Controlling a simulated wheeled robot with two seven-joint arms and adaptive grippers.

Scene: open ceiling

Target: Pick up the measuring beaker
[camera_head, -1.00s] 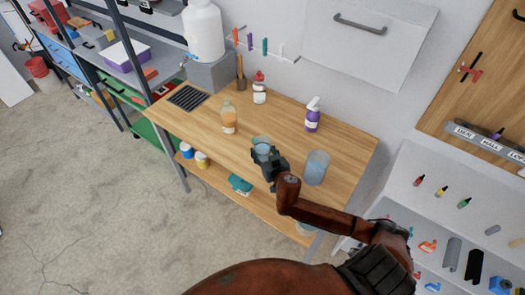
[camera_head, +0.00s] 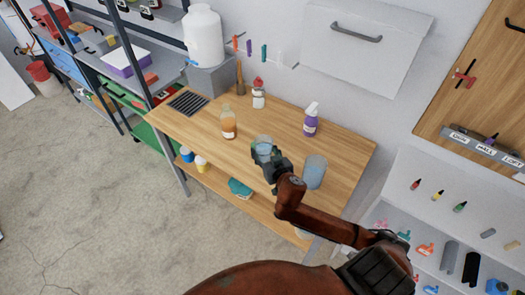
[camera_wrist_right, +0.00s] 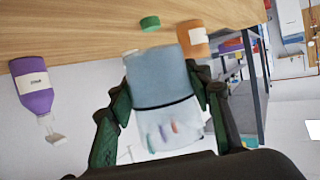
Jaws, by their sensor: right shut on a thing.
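The measuring beaker (camera_head: 263,145) is a clear vessel with a bluish tint, by the front part of the wooden workbench. My right gripper (camera_head: 268,161) is shut on it from the front side, and its fingers hide the lower part. In the right wrist view the beaker (camera_wrist_right: 163,82) sits between the two dark green fingers, with a dark line across its wall. I cannot tell whether its base touches the bench. My left gripper is not in view.
A larger bluish container (camera_head: 315,172) stands close to the right of my gripper. An orange bottle (camera_head: 229,126), a red-capped bottle (camera_head: 259,97) and a purple spray bottle (camera_head: 311,124) stand farther back on the workbench (camera_head: 270,112).

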